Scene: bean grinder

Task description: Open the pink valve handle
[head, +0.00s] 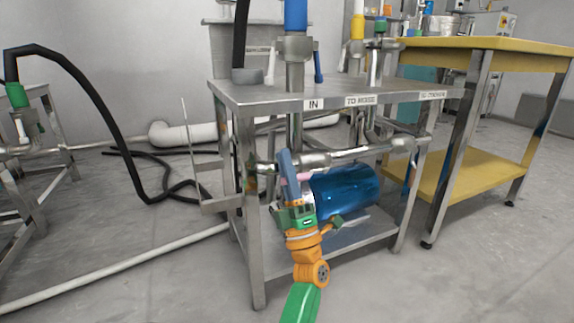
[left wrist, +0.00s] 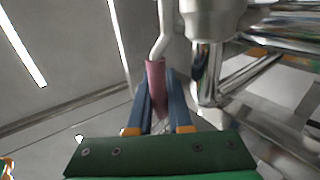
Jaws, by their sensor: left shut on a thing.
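The pink valve handle (left wrist: 155,75) is a pink sleeve on a bent pale metal lever, seen in the left wrist view between the two blue fingers. In the head view only a bit of pink (head: 304,177) shows beside the fingers. The valve body (left wrist: 205,50) is just right of the handle in that view. My right gripper is in neither view.
A blue cylinder (head: 345,190) lies on the lower shelf of the steel table (head: 300,92), close to my left gripper. Pipes run under the tabletop. A yellow table (head: 480,42) stands at right. A black hose (head: 95,95) and white pipe (head: 120,267) lie at left.

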